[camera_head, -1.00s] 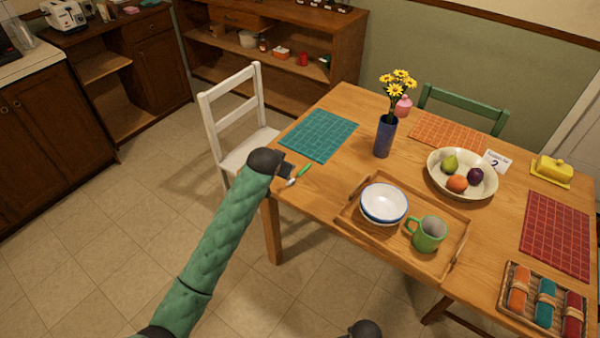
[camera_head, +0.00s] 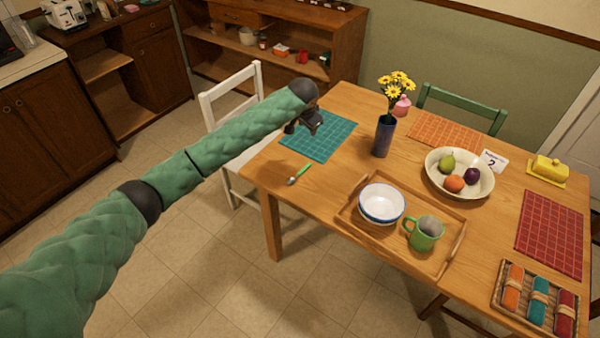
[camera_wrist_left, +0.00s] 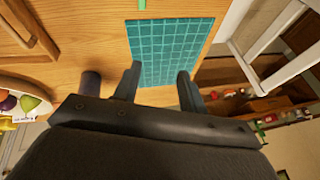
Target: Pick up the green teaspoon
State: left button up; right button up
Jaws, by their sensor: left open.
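The green teaspoon (camera_head: 299,174) lies on the wooden table near its left edge, with a green handle and a metal bowl. In the left wrist view a small green piece at the top edge (camera_wrist_left: 142,4) looks like part of its handle. My right gripper is not in view.
A wooden tray (camera_head: 447,254) with bowls (camera_head: 382,203) and a green mug (camera_head: 424,235) sits right of the teaspoon. A blue vase (camera_head: 384,137) with yellow flowers stands behind. A white chair (camera_head: 232,100) is at the table's left. Bare wood surrounds the teaspoon.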

pick_arm(q)
notch_tip(320, 180, down, 7)
jog(key=s+a+g+y, duration=0.1)
jog(key=s+a+g, duration=0.1)
jog(key=s+g, duration=0.1)
jog(key=n+g+p, duration=0.1)
jog(key=n+g, duration=0.1)
send_over(296, 176)
jog(key=f, duration=0.4)
jog(key=shift+d+f, duration=0.25)
jog(key=shift+d, duration=0.05)
jog(key=shift+f+p, duration=0.3)
jog(key=shift+f, duration=0.1)
jog(key=f+p, duration=0.2)
jog(key=f, duration=0.1)
jog(key=shift+a+f, duration=0.15)
jog(key=shift+a, duration=0.05)
jog(key=shift+f, duration=0.7)
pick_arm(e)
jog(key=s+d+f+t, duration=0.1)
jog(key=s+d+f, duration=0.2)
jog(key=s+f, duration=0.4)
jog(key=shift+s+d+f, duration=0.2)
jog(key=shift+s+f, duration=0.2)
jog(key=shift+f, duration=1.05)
pick_arm(q)
grip_shut()
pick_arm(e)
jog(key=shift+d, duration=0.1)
